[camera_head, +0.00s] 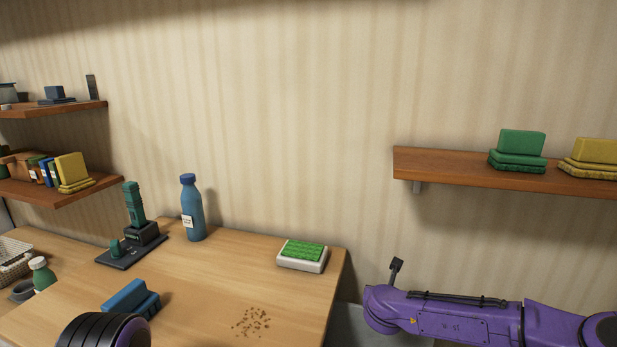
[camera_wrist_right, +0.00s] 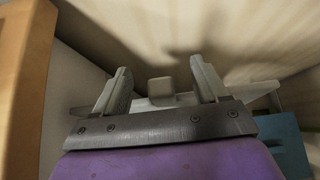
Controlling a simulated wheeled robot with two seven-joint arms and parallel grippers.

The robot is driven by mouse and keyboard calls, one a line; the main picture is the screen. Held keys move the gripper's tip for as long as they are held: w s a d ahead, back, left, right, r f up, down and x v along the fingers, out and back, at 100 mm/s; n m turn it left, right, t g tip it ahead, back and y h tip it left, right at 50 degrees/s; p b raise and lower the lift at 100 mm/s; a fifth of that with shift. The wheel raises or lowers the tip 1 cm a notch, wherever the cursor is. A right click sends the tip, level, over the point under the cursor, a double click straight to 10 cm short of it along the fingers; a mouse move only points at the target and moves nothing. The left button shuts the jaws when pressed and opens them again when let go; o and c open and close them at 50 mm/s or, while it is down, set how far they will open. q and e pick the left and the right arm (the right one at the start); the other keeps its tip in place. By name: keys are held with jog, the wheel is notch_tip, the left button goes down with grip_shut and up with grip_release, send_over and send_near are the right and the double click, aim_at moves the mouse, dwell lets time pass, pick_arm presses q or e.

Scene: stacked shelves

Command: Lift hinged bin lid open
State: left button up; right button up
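My right gripper (camera_wrist_right: 159,68) is open in the right wrist view, with its two fingers well apart. Between and beyond the fingers is a pale grey block-like tab (camera_wrist_right: 160,88) on a light grey flat piece (camera_wrist_right: 245,91), which looks like the bin lid. I cannot tell whether the fingers touch it, and the lid looks down. In the head view a grey surface (camera_head: 352,327), perhaps the bin, shows beside the table's right edge. My purple right arm is at the lower right there, and its fingers are hidden. My left gripper is not in view.
The wooden table (camera_head: 200,320) holds a blue bottle (camera_head: 193,210), a green-topped white box (camera_head: 302,255), a blue brush-like block (camera_head: 131,297) and brown crumbs (camera_head: 251,321). A wooden shelf (camera_head: 455,170) hangs above my right arm. A teal box (camera_wrist_right: 288,145) stands right in the wrist view.

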jog(key=p+v, duration=0.2)
jog(key=v, duration=0.5)
jog(key=shift+p, duration=0.35)
